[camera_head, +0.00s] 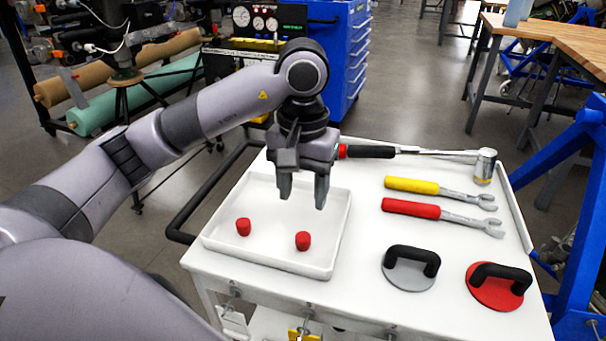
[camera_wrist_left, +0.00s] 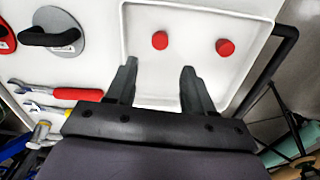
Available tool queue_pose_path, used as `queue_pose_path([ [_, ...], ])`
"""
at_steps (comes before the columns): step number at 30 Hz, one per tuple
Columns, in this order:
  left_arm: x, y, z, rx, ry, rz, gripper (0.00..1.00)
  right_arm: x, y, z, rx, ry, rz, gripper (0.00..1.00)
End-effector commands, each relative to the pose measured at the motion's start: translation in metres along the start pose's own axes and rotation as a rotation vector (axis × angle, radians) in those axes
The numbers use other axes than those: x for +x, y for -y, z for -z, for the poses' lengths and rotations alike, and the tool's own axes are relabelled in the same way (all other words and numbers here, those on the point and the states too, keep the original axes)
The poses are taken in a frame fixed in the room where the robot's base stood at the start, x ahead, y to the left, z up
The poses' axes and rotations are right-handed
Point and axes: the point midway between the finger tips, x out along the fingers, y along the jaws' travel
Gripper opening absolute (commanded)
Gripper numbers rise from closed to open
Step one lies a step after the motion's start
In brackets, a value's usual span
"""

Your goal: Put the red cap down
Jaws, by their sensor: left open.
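Two red caps stand in the white tray (camera_head: 222,240) on the cart top. One cap (camera_head: 243,227) is at the tray's left, the other cap (camera_head: 303,241) near its front right. In the left wrist view they show as red caps (camera_wrist_left: 160,40) and (camera_wrist_left: 225,47) beyond the fingertips. My left gripper (camera_head: 303,200) hangs over the back part of the tray with its fingers pointing down. Its jaws are open and empty, and both caps are apart from the fingers (camera_wrist_left: 158,65). My right gripper is not in view.
A hammer (camera_head: 420,152), a yellow wrench (camera_head: 440,191) and a red wrench (camera_head: 443,213) lie right of the tray. A grey suction handle (camera_head: 411,267) and a red one (camera_head: 497,287) sit at the cart's front right. A black rail (camera_head: 192,203) edges the cart's left.

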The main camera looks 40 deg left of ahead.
Motion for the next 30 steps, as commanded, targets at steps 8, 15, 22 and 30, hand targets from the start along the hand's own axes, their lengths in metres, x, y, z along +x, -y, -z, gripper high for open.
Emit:
queue_pose_path([
  [8, -0.018, 0.000, 0.000, 0.000, 0.000, 0.000, 0.53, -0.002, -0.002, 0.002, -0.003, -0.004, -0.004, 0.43],
  [15, -0.018, 0.000, 0.000, 0.000, 0.001, 0.000, 0.53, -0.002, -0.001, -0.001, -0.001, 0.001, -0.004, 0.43],
  [22, -0.018, 0.000, 0.000, 0.000, 0.001, 0.000, 0.53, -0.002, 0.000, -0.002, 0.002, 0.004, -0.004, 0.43],
  [30, -0.018, 0.000, 0.000, 0.000, 0.001, 0.000, 0.53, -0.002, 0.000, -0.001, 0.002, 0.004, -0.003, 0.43],
])
